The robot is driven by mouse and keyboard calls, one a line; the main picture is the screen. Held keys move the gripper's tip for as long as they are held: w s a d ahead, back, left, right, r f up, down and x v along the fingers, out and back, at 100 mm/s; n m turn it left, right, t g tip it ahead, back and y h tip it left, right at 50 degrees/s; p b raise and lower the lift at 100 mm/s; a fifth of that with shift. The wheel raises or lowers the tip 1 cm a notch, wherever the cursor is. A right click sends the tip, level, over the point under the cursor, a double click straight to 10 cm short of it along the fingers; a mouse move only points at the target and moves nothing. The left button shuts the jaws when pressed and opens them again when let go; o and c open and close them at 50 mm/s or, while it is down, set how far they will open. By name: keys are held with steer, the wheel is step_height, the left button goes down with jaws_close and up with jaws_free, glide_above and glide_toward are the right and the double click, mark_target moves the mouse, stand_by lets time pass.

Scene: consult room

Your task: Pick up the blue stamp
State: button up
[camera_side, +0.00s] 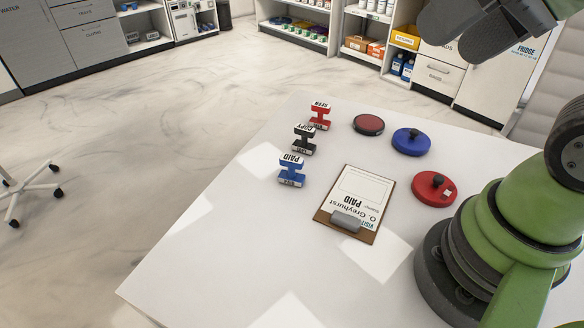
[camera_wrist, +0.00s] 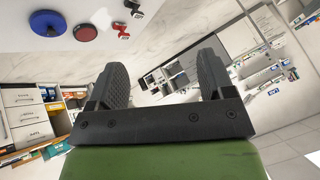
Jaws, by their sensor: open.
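The blue stamp (camera_side: 291,171), marked PAID, stands upright on the white table at the near end of a row of stamps. A black stamp (camera_side: 304,139) and a red stamp (camera_side: 320,116) stand behind it in the same row. My gripper (camera_side: 480,22) is raised at the top right of the side view, well away from the stamps, partly cut off by the frame edge. In the wrist view my gripper (camera_wrist: 165,82) has its two fingers apart with nothing between them. The blue stamp cannot be made out in the wrist view.
A clipboard (camera_side: 324,217) marked PAID lies on the table (camera_side: 220,262). A dark-red ink pad (camera_side: 368,125), a blue lidded pad (camera_side: 411,141) and a red lidded pad (camera_side: 434,188) lie to the right of the stamps. The table's left part is clear. Shelves and cabinets stand behind.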

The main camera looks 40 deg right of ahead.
steer(key=c, duration=0.4)
steer(key=shift+o, duration=0.2)
steer(key=n+g+h, duration=0.2)
steer(key=n+g, duration=0.4)
steer(key=n, duration=0.2)
glide_above(291, 158)
step_height(291, 158, down, 14)
steer(key=shift+n+g, duration=0.6)
steer(key=shift+n, duration=0.3)
steer(key=f, duration=0.7)
steer(key=shift+w+d+f, duration=0.1)
steer(key=shift+w+f, duration=0.25)
steer(key=shift+f, duration=0.05)
steer(key=shift+s+f, duration=0.2)
steer(key=shift+f, duration=1.35)
steer(key=shift+s+f, duration=0.15)
steer(key=shift+f, duration=1.35)
